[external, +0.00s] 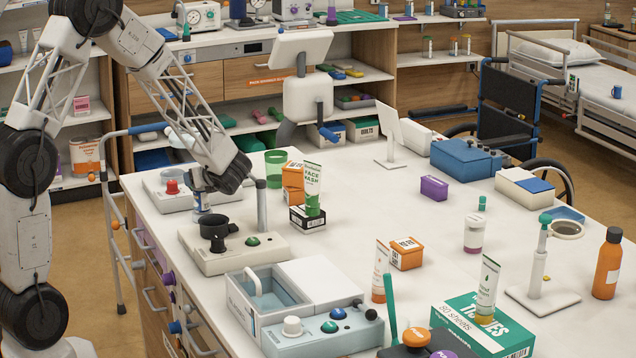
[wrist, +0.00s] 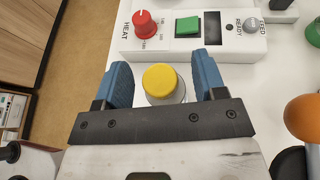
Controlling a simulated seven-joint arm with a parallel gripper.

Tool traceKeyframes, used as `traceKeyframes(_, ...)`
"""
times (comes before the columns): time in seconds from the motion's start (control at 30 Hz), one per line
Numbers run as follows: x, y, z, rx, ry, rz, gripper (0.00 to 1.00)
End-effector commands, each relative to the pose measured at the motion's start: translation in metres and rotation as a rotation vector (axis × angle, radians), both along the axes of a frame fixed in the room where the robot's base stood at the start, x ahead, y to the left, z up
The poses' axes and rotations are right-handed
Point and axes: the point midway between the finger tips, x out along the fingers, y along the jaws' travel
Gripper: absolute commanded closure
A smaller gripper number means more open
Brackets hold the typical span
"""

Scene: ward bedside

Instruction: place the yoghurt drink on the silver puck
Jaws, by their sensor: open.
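My gripper (wrist: 164,85) is open, with its two blue fingers on either side of a pale container with a yellow cap (wrist: 160,79). This is probably the yoghurt drink, but no label is readable. A gap shows on both sides of the cap. In the external view my gripper (external: 203,200) is low over the table's left side, near the heater, and mostly hides the container.
The heater panel (wrist: 195,38) with its red knob is just beyond the fingers. The table's middle has free room.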

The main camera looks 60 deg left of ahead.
Motion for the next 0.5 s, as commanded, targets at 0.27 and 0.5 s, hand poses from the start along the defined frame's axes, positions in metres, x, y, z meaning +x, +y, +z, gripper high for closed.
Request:
traceKeyframes(0.27, 0.001, -0.008, 0.005, 0.0, -0.001, -0.001, 0.36)
traceKeyframes(0.5, 0.005, -0.03, 0.015, 0.001, -0.002, -0.001, 0.36)
